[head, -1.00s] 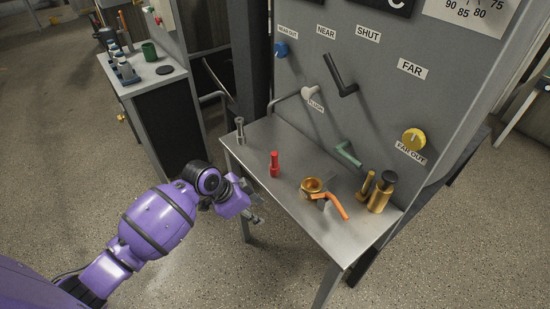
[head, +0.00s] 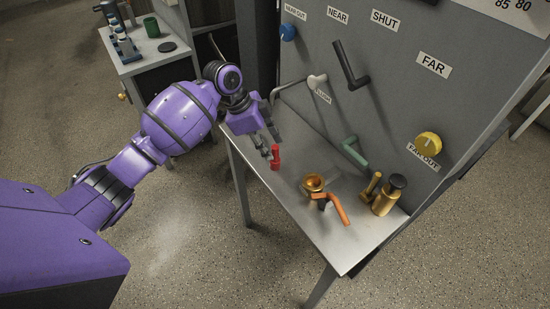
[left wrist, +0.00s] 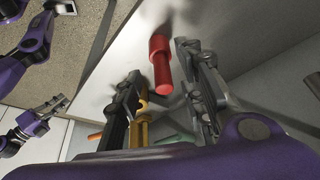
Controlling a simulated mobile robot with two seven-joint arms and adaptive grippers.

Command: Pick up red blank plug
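The red blank plug (head: 275,157) stands upright on the metal table (head: 300,230), near its left edge. My left gripper (head: 271,146) is open and low over the table, right beside the plug. In the left wrist view the red plug (left wrist: 161,64) shows between and slightly beyond the tips of the two spread fingers (left wrist: 160,62). I cannot tell whether a finger touches it. Parts of a purple arm with a grey gripper (left wrist: 52,108) show at the left of that view, too small to tell its finger state.
A grey panel with a green lever (head: 355,151), a black lever (head: 352,67) and knobs rises behind.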

